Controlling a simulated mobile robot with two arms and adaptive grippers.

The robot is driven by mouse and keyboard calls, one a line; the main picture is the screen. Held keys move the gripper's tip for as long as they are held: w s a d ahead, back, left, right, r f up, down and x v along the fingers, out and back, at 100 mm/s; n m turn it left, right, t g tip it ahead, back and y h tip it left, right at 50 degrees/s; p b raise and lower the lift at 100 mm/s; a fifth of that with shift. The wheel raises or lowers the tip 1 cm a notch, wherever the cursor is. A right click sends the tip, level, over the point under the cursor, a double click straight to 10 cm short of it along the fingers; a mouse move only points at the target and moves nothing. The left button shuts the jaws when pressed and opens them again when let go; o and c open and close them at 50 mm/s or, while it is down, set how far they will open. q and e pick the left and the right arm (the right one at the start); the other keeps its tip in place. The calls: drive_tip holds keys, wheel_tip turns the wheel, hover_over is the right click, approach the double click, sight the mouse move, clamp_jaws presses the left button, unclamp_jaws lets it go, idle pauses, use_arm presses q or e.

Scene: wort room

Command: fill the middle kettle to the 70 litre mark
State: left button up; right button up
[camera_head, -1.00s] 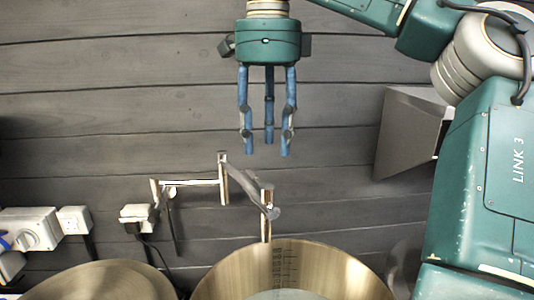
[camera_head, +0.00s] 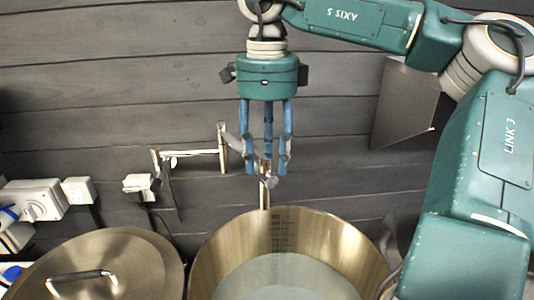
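The open kettle (camera_head: 215,262) stands at the bottom centre, with pale liquid (camera_head: 285,275) inside and a dark graduated scale (camera_head: 276,235) on its far inner wall. The scale's numbers are too small to read surely. A jointed metal filler arm (camera_head: 200,154) reaches from the wall, and its spout (camera_head: 264,194) points down over the kettle's far rim. My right gripper (camera_head: 266,172) points down with three blue fingers around or just in front of the filler arm's end joint. Its fingers look apart; I cannot tell whether they touch the arm. My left gripper is out of view.
A lidded kettle (camera_head: 125,255) with a bar handle stands at the left. White sockets (camera_head: 40,200) and a plug (camera_head: 139,186) are on the plank wall. A grey metal hood (camera_head: 403,105) is at the right, behind my arm.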

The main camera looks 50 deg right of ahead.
clamp_jaws()
drive_tip(key=m+b, duration=0.1)
drive_tip(key=m, duration=0.2)
drive_tip(key=shift+w+d+f, duration=0.1)
drive_tip(key=m+b, duration=0.1)
drive_tip(key=m, duration=0.2)
drive_tip(key=shift+m, duration=0.3)
drive_tip(key=m, duration=0.3)
